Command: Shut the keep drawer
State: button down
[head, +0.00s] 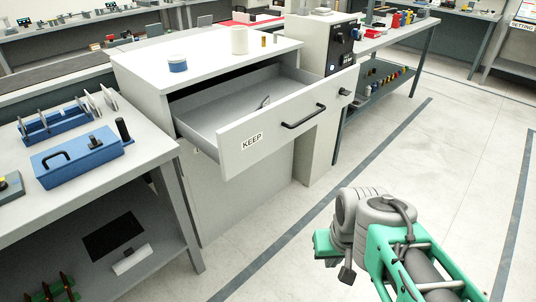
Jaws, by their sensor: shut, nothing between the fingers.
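The keep drawer (290,108) is a white drawer pulled well out of a white cabinet (200,68). Its front panel carries a "KEEP" label (252,141) and a black bar handle (303,116). A small grey item (265,102) lies inside it near the front. My gripper (346,274) is at the lower right, at the end of my green and grey arm. It is shut and empty, apart from the drawer, in front of and below its front panel. My wrist hides part of the gripper.
A blue-and-white tub (177,63) and a white cylinder (240,40) stand on the cabinet top. A bench (150,150) with a blue toolbox (77,158) is close on the left. A machine with a dark panel (341,47) stands right of the drawer. Open floor (440,150) lies to the right.

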aim_at(220, 119)
jog(key=u, duration=0.6)
jog(key=i, duration=1.05)
jog(key=z, duration=0.35)
